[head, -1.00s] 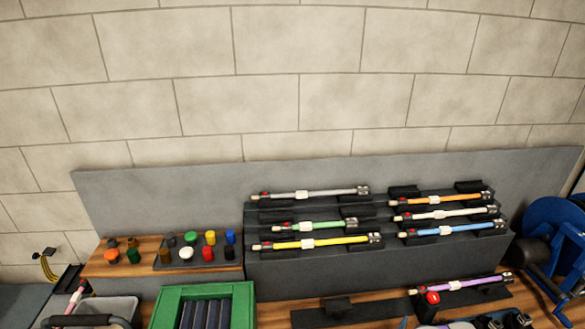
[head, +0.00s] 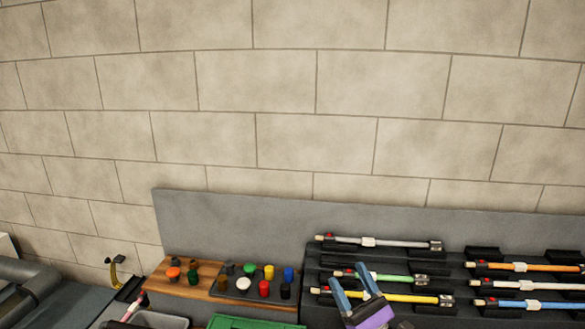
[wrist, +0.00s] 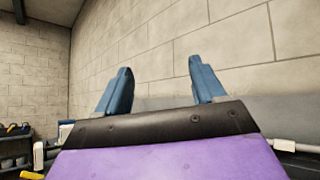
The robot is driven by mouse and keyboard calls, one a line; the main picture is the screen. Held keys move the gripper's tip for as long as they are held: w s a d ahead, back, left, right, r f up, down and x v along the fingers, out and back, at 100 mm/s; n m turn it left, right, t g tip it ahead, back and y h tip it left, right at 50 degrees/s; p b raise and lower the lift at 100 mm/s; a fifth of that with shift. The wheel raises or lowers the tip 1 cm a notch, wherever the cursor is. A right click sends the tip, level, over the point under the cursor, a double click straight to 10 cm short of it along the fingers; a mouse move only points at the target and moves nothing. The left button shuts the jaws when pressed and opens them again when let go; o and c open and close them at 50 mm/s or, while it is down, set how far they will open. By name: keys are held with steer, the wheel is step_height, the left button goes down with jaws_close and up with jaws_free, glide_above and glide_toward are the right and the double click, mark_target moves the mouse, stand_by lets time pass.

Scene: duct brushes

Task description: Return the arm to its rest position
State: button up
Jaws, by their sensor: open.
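My gripper (head: 355,281) shows at the bottom of the head view, with blue fingers and a purple body. It is in front of the stepped rack of duct brushes, overlapping the yellow brush (head: 394,297) in the picture. In the wrist view my gripper (wrist: 161,88) has its two blue fingers spread wide, with nothing between them but the block wall (wrist: 160,50). It is open and empty. The rest of my arm is out of the head view.
The dark rack (head: 456,284) holds several brushes, including a green one (head: 385,278) and an orange one (head: 520,267). A tray (head: 238,284) of coloured caps lies left of it on a wooden top. A green bin (head: 250,322) is partly cut off below.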

steer(key=s+a+r+n+g+y, duration=0.4)
steer(key=s+a+n+g+y, duration=0.4)
steer(key=g, duration=0.3)
steer(key=s+a+f+n+g+h+b, duration=0.1)
steer(key=s+a+f+n+g+h, duration=0.25)
steer(key=s+a+n+g, duration=0.4)
steer(key=s+a+f+n+g+h+b, duration=0.2)
steer(key=s+a+n+g+h, duration=0.2)
steer(key=s+n+g, duration=0.6)
steer(key=s+d+f+h+b, duration=0.1)
steer(key=s+d+f+h, duration=0.6)
steer(key=s, duration=0.4)
steer(key=d+f+n+t+h+b, duration=0.1)
steer(key=d+f+t+h, duration=0.1)
steer(key=d+h, duration=0.2)
steer(key=d+f+t+h, duration=0.2)
steer(key=d+h, duration=0.3)
steer(key=d, duration=0.5)
steer(key=shift+w+d+n+t+b, duration=0.15)
steer(key=shift+n+t+b, duration=0.2)
steer(key=shift+t, duration=0.2)
steer(key=shift+f, duration=0.1)
